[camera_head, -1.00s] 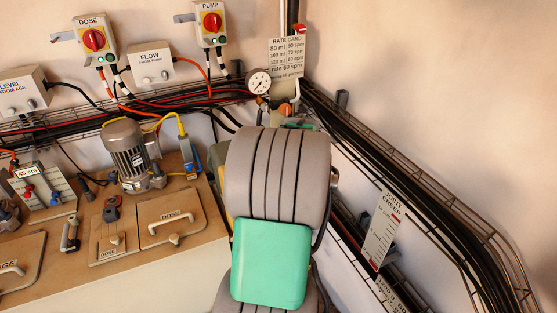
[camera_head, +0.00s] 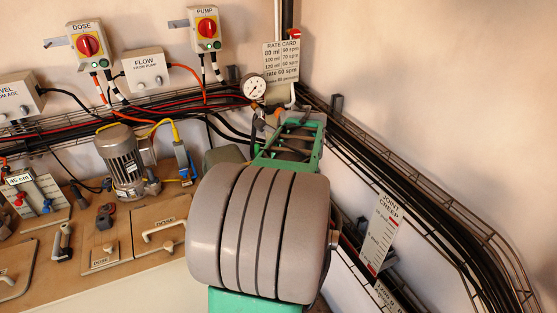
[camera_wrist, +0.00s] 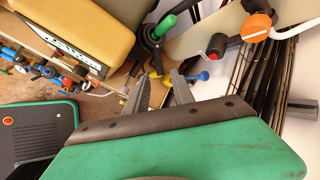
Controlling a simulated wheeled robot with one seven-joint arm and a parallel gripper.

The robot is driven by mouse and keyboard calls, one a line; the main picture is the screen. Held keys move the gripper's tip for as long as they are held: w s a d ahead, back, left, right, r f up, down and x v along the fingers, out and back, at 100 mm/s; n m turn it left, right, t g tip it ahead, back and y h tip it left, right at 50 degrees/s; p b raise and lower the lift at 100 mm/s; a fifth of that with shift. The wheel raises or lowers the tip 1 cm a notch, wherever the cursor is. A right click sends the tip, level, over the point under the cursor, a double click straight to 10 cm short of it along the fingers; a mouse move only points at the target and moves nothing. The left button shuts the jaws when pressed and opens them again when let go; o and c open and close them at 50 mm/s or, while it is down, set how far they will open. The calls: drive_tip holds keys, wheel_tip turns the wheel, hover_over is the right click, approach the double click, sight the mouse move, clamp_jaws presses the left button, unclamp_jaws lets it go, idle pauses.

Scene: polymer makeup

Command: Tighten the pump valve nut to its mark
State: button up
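My gripper (camera_wrist: 160,80) shows in the wrist view with two grey fingers standing apart and nothing clearly held between them. I cannot make it out in the head view, where my arm covers that area. I cannot tell the pump valve nut for certain. Past the fingers in the wrist view are a green-handled fitting (camera_wrist: 165,26) with a dark collar and a grey part with a red end (camera_wrist: 216,46). An orange fitting (camera_wrist: 258,24) is at the upper right. A small blue knob (camera_wrist: 203,76) is just right of the right finger.
A yellow-topped box (camera_wrist: 75,30) is left of the fingers in the wrist view. Cable racks (camera_head: 440,200) run along the right wall. A bench (camera_head: 150,285) with hatches is at left.

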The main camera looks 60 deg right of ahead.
drive_tip(key=d+n+g+b, duration=0.1)
drive_tip(key=d+n, duration=0.1)
drive_tip(key=d+r+n+g+b, duration=0.1)
drive_tip(key=d+n, duration=0.2)
drive_tip(key=d+r+n+g+b, duration=0.1)
drive_tip(key=d+n, duration=0.2)
drive_tip(key=shift+s+d+g, duration=0.2)
drive_tip(key=shift+s+g, duration=0.1)
drive_tip(key=shift+g, duration=0.1)
clamp_jaws()
drive_tip(key=w+a+r+n+g+y+b, duration=0.1)
drive_tip(key=w+a+r+n+b, duration=0.2)
drive_tip(key=n, duration=0.5)
drive_tip(key=w+b+x, duration=0.1)
drive_tip(key=b+x, duration=0.5)
drive_tip(key=x, duration=0.6)
drive_tip(key=a, duration=0.2)
drive_tip(key=a+b, duration=0.1)
drive_tip(key=shift+s+a+r, duration=0.25)
drive_tip(key=shift+s+a, duration=0.1)
drive_tip(key=shift+a, duration=0.05)
